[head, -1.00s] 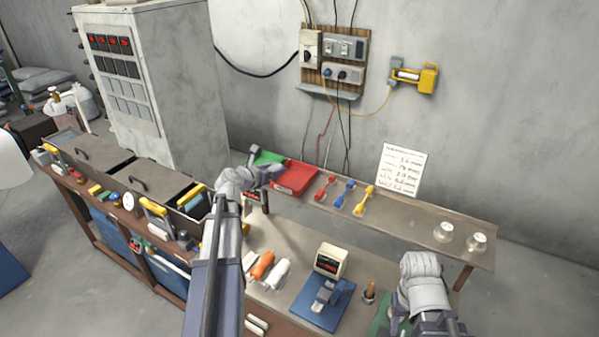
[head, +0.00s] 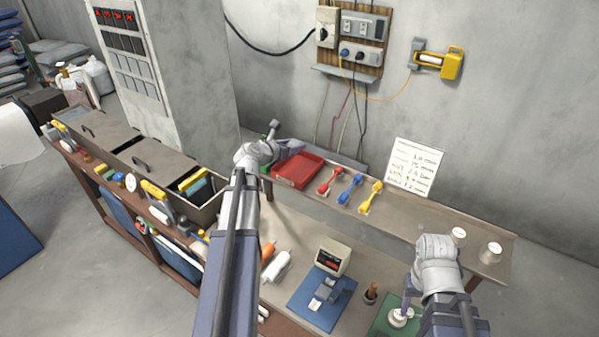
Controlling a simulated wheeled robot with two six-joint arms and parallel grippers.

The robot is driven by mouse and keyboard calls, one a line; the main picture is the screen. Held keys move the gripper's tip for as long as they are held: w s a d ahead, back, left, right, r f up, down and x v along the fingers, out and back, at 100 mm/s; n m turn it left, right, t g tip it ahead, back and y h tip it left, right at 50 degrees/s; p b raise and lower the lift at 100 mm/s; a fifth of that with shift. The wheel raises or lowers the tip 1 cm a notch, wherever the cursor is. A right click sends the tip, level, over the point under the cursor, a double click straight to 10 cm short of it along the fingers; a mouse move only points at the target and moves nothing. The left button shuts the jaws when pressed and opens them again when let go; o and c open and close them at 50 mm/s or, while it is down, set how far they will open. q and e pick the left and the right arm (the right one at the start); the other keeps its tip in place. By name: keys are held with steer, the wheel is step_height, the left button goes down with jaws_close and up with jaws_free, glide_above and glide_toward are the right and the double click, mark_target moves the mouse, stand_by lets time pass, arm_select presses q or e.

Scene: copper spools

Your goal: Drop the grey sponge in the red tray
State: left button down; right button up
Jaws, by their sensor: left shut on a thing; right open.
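The red tray (head: 297,172) stands on the raised back shelf, left of the coloured tools. My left gripper (head: 288,146) is at the tray's far left edge in the picture, seen from behind. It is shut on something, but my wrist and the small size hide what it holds. I cannot make out the grey sponge clearly anywhere. My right gripper (head: 407,301) is open at the lower right, just above a pale spool (head: 399,318) on a green mat (head: 383,328).
Red (head: 329,181), blue (head: 350,189) and yellow (head: 370,197) tools lie right of the tray. A scale (head: 324,286) on a blue base stands on the bench below. Two spools sit at the shelf's right end. A wall board with hanging cables is behind.

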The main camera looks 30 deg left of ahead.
mark_target(293, 169)
arm_select(q)
steer(key=shift+w+f+b, duration=0.1)
steer(key=shift+f+b, duration=2.25)
steer(key=shift+f, duration=0.35)
steer(key=shift+r, duration=0.1)
steer(key=shift+c, duration=1.1)
jaws_free()
steer(key=p+v, duration=0.3)
steer(key=v, duration=0.5)
